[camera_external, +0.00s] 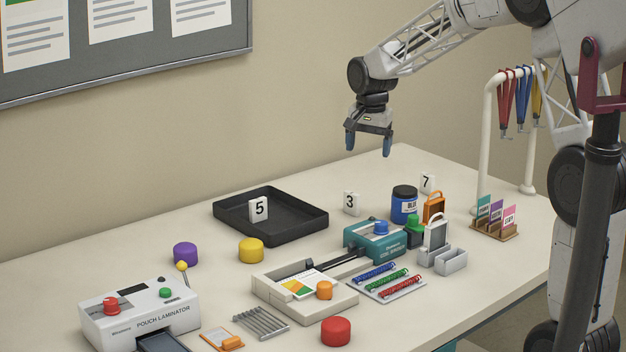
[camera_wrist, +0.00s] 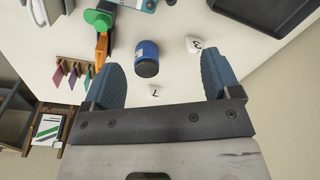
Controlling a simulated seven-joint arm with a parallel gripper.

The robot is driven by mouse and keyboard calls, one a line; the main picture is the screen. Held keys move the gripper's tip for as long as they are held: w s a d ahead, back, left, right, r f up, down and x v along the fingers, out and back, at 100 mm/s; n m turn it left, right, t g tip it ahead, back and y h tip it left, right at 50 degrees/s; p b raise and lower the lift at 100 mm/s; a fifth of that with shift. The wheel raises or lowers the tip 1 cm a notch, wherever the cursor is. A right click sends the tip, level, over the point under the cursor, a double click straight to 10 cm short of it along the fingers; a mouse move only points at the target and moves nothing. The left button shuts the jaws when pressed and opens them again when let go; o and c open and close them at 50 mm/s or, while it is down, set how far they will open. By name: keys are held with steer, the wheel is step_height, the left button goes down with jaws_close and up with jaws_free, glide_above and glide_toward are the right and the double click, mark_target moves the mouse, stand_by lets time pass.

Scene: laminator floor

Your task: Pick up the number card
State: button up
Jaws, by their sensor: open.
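Three white number cards show. Card 5 (camera_external: 259,208) stands upright, apparently inside the black tray (camera_external: 313,222). Card 3 (camera_external: 351,203) stands on the table right of the tray, and also shows in the wrist view (camera_wrist: 193,45). Card 7 (camera_external: 428,183) stands behind the blue jar (camera_external: 403,205), and shows in the wrist view (camera_wrist: 154,92) between my fingers. My gripper (camera_external: 368,147) is open and empty, pointing down above the back of the table. In the wrist view, its two blue fingers (camera_wrist: 162,68) are wide apart, with the jar between them.
An orange-handled item (camera_external: 434,210) and a green item stand beside the jar. A card rack (camera_external: 495,220) and a white stand with lanyards (camera_external: 487,135) are at the right. A teal punch (camera_external: 375,243), trimmer and pouch laminator (camera_external: 140,315) lie nearer. Bare table surrounds card 3.

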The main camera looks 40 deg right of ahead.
mark_target(352, 193)
steer(key=w+d+f+m, duration=0.1)
steer(key=w+d+f, duration=0.2)
steer(key=w+f, duration=0.1)
steer(key=w+d+f+m, duration=0.2)
steer(key=w+d+f, duration=0.1)
steer(key=w+f, duration=0.2)
steer(key=w+d+f+m, duration=0.2)
steer(key=w+d+f, duration=0.1)
steer(key=w+f, duration=0.2)
steer(key=shift+w+d+g, duration=0.3)
steer(key=shift+w+g, duration=0.1)
steer(key=shift+w, duration=0.3)
steer(key=shift+f, duration=0.1)
steer(key=shift+f, duration=1.2)
steer(key=shift+f, duration=0.1)
steer(key=shift+a+f, duration=0.15)
steer(key=shift+f, duration=1.15)
steer(key=shift+a+f, duration=0.1)
steer(key=shift+f, duration=1.15)
steer(key=shift+c, duration=0.2)
steer(key=c, duration=1)
